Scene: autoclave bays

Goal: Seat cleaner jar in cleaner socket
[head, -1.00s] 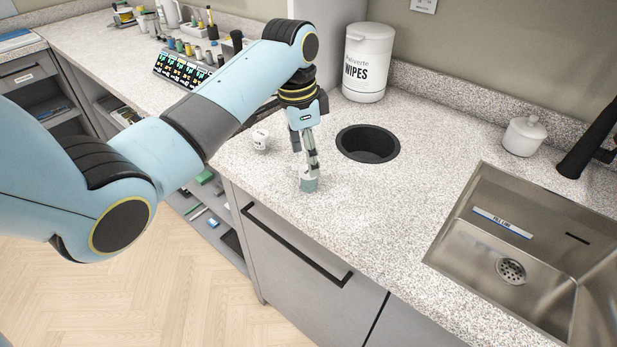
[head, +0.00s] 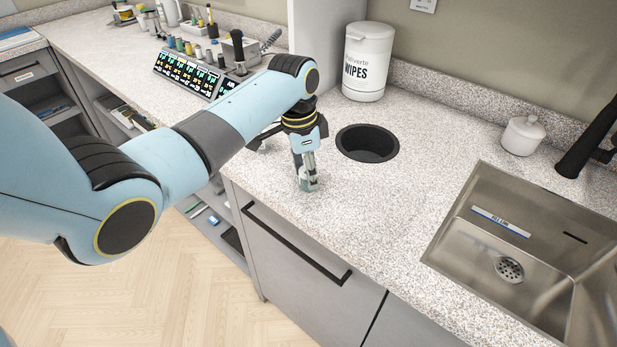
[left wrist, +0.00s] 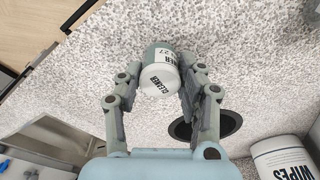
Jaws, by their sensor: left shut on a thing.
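The cleaner jar (head: 309,185) is small, with a grey-green body and a white lid. It stands at the front part of the speckled counter, and seems to touch it. My left gripper (head: 306,175) points down and is shut on the jar, its fingers on either side. In the left wrist view, the jar (left wrist: 160,79) sits between the fingertips of the gripper (left wrist: 160,66), with "CLEANER" readable on its lid. I cannot make out which place is the cleaner socket. My right gripper is not in view.
A round black opening (head: 367,145) lies in the counter right of the jar. A wipes tub (head: 366,65) stands behind it. A steel sink (head: 480,235) and a white lidded pot (head: 523,135) are at the right. A display rack with several bottles (head: 188,75) stands at back left.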

